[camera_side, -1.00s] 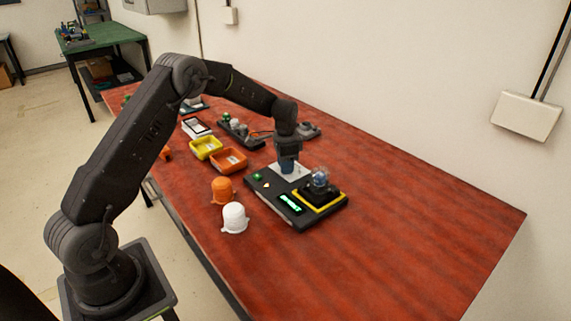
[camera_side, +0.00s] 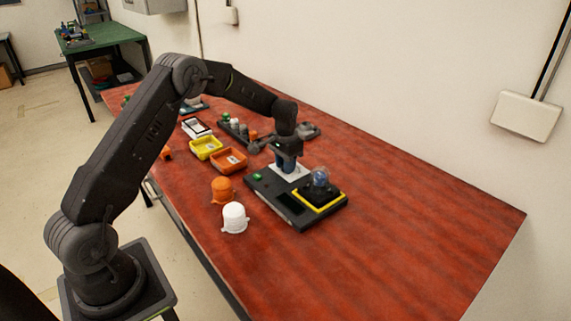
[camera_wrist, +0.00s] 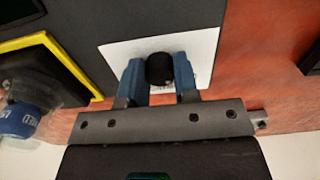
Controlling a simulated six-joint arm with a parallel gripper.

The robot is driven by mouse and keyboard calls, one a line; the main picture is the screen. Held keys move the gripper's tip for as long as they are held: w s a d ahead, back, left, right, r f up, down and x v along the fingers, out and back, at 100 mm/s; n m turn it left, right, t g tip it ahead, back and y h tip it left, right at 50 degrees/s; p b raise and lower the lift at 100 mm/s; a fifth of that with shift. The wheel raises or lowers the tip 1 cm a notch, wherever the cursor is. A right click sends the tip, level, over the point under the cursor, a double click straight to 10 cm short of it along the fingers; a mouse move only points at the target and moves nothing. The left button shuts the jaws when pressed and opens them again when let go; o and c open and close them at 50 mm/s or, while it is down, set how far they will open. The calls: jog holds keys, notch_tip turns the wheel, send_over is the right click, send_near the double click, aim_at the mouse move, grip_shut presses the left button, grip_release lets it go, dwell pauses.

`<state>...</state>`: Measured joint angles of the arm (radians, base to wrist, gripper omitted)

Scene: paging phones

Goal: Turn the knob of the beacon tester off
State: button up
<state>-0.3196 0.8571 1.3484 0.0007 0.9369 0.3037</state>
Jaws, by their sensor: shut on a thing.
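The beacon tester (camera_side: 265,188) is a dark flat box on the red table, with a white plate (camera_side: 300,173) at its back corner. The black knob (camera_wrist: 159,68) sits over the white plate in the wrist view. My gripper (camera_wrist: 159,76) has blue fingers, one on each side of the knob, shut on it. In the side view my gripper (camera_side: 287,163) hides the knob. The tester's display (camera_side: 291,203) is dark.
An orange cap (camera_side: 222,190) and a white cap (camera_side: 235,218) stand in front of the tester. A yellow bin (camera_side: 206,149) and an orange bin (camera_side: 229,160) lie to the left. The table's right part is clear.

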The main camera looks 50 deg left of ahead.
jog(key=o, duration=0.9)
notch_tip(320, 180, up, 14)
jog(key=shift+f, duration=0.1)
dwell(0.4)
jog(key=s+d+r+t, duration=0.3)
jog(key=s+d+r, duration=0.85)
jog(key=s, duration=0.25)
jog(key=s+d+f+t, duration=0.1)
jog(key=s+d, duration=0.1)
jog(key=s, duration=0.4)
jog(key=s+d+f, duration=0.1)
jog(key=s, duration=0.5)
jog(key=s+d+f+t, duration=0.1)
jog(key=s+d, duration=0.1)
jog(key=s, duration=0.4)
jog(key=shift+d+t, duration=0.3)
